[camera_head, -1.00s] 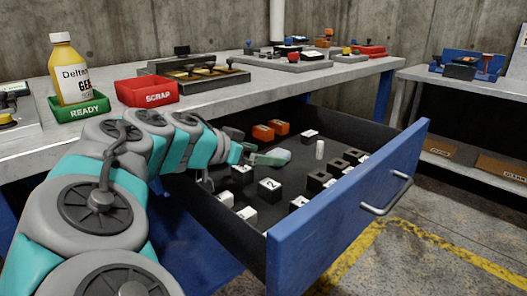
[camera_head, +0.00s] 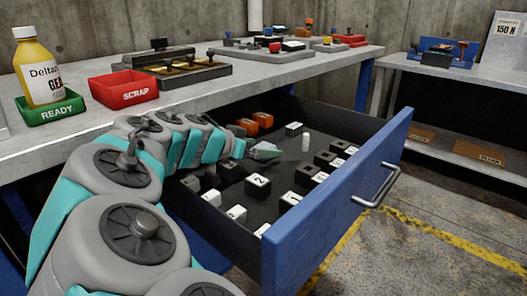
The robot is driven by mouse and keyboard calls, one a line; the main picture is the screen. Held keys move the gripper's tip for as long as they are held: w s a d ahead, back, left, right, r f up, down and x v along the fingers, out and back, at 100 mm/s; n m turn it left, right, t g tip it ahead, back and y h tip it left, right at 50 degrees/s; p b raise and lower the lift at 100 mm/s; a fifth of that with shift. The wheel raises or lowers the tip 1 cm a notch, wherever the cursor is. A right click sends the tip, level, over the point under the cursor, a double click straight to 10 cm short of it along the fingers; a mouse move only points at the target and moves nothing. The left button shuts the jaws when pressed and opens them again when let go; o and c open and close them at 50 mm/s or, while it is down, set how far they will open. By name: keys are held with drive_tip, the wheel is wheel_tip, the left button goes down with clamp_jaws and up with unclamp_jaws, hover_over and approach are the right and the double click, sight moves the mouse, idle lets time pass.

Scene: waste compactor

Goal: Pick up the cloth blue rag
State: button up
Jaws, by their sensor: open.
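I cannot make out a blue cloth rag in the head view. My gripper (camera_head: 262,152) is over the back left part of the open blue drawer (camera_head: 335,207). It looks open, though its fingers are small and partly hidden behind my wrist. A greenish-grey piece at its tip looks like a finger; I cannot tell whether it touches anything. My arm hides the drawer's left side and part of its floor.
The drawer holds orange blocks (camera_head: 262,119), a white cylinder (camera_head: 306,142) and several black-and-white blocks (camera_head: 257,186). The bench above carries a red SCRAP bin (camera_head: 124,91), a green READY tray (camera_head: 53,111) and a yellow bottle (camera_head: 41,72). Open floor lies right of the drawer.

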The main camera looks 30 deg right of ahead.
drive_tip(key=c, duration=1.5)
